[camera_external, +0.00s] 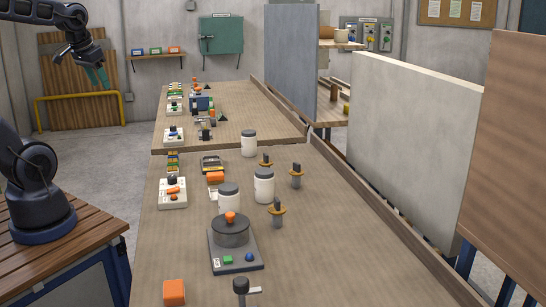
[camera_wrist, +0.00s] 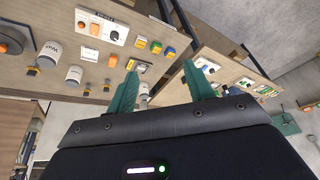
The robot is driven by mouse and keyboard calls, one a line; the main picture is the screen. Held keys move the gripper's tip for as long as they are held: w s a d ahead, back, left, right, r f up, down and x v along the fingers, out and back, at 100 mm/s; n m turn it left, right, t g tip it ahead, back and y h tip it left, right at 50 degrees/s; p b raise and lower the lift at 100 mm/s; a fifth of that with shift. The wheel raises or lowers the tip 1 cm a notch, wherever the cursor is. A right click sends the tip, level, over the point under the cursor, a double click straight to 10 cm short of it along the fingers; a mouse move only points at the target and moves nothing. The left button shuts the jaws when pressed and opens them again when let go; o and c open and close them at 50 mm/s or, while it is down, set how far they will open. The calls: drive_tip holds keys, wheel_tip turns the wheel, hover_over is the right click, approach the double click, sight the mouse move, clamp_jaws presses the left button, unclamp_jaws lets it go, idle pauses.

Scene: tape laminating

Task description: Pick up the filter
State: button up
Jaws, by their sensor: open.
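My gripper (camera_external: 97,78) is raised at the upper left in the external view, left of the tables and well apart from everything on them. Its two green fingers are spread with nothing between them, and they also show in the wrist view (camera_wrist: 162,78). I cannot tell which object is the filter. On the near table (camera_external: 330,262) stand white lidded jars (camera_external: 264,186), a dark round pot with an orange knob (camera_external: 231,232) on a grey button base, and dark-topped pieces with orange collars (camera_external: 277,213).
A white switch panel (camera_external: 172,194) and an orange block (camera_external: 174,292) lie along the near table's left side. The far table (camera_external: 240,115) holds several small devices. Upright boards (camera_external: 415,140) stand along the right. The near table's right front part is clear.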

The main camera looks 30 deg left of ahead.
drive_tip(key=w+d+m+g+y, duration=0.1)
drive_tip(key=w+d+m, duration=0.35)
drive_tip(key=w, duration=0.75)
drive_tip(key=m+g+h, duration=0.1)
drive_tip(key=m+g, duration=0.2)
drive_tip(key=m, duration=0.5)
hover_over(266, 165)
drive_tip(key=w+a, duration=0.2)
wheel_tip(266, 165, down, 23)
drive_tip(key=shift+d+r, duration=0.15)
drive_tip(key=shift+d+f, duration=0.2)
drive_tip(key=shift+f, duration=5.35)
drive_tip(key=c, duration=0.7)
drive_tip(key=shift+o, duration=0.2)
drive_tip(key=shift+w+r, duration=0.1)
drive_tip(key=shift+r, duration=0.05)
